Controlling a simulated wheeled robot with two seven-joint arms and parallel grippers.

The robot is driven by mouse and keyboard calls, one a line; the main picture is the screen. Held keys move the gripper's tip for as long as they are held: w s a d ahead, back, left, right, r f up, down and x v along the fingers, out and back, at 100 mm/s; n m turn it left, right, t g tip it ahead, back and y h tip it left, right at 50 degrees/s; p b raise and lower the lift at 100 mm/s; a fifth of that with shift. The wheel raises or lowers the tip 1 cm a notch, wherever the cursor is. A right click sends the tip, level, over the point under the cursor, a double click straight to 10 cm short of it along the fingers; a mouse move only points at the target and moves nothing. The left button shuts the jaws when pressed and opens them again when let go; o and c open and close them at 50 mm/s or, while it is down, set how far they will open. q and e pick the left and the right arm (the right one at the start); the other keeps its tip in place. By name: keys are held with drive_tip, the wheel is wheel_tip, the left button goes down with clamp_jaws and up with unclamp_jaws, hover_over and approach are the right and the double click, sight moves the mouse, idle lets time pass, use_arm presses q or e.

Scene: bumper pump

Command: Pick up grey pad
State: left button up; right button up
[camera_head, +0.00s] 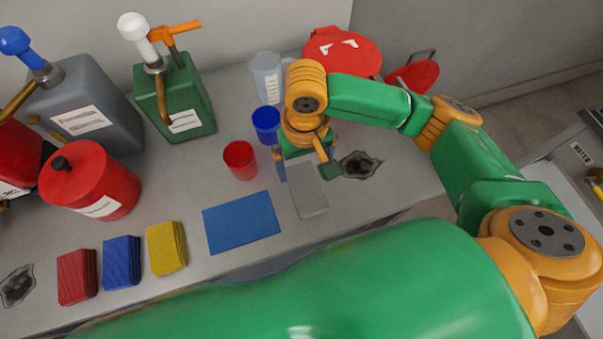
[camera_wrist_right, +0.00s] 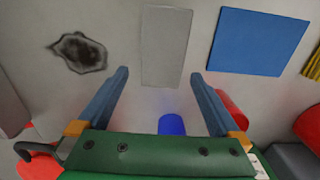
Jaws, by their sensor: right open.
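The grey pad (camera_head: 309,200) is a thin, flat rectangle lying on the grey table to the right of the blue pad (camera_head: 241,222). My right gripper (camera_head: 305,172) is open and empty above the far end of the grey pad, its fingers pointing down. In the right wrist view the grey pad (camera_wrist_right: 166,48) lies beyond the two spread fingertips (camera_wrist_right: 160,75), roughly centred between them and not touched. In the head view the gripper hides part of the pad's far end. My left gripper is not in view.
A red cup (camera_head: 240,160) and a blue cup (camera_head: 266,124) stand left of the gripper. A dark stain (camera_head: 359,165) lies to its right. Red, blue and yellow cloth stacks (camera_head: 166,248) sit front left. A green pump canister (camera_head: 175,98) and a red canister (camera_head: 90,182) stand behind.

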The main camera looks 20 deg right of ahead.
sight(304, 184)
drive_tip(key=f, duration=0.1)
drive_tip(key=s+f, duration=0.1)
drive_tip(key=f, duration=0.2)
drive_tip(key=shift+s+a+f, duration=0.1)
drive_tip(key=shift+s+a, duration=0.05)
drive_tip(key=shift+s, duration=0.2)
drive_tip(key=shift+w+f, duration=0.25)
drive_tip(key=shift+w, duration=0.2)
drive_tip(key=shift+s+r, duration=0.1)
drive_tip(key=shift+s, duration=0.1)
drive_tip(key=c, duration=1.1)
drive_tip(key=shift+w, duration=0.1)
wheel_tip(304, 184, up, 3)
drive_tip(key=shift+f, duration=0.2)
drive_tip(key=s+d+r, duration=0.5)
drive_tip(key=d+r, duration=0.5)
drive_tip(key=d, duration=0.3)
drive_tip(key=shift+r, duration=0.2)
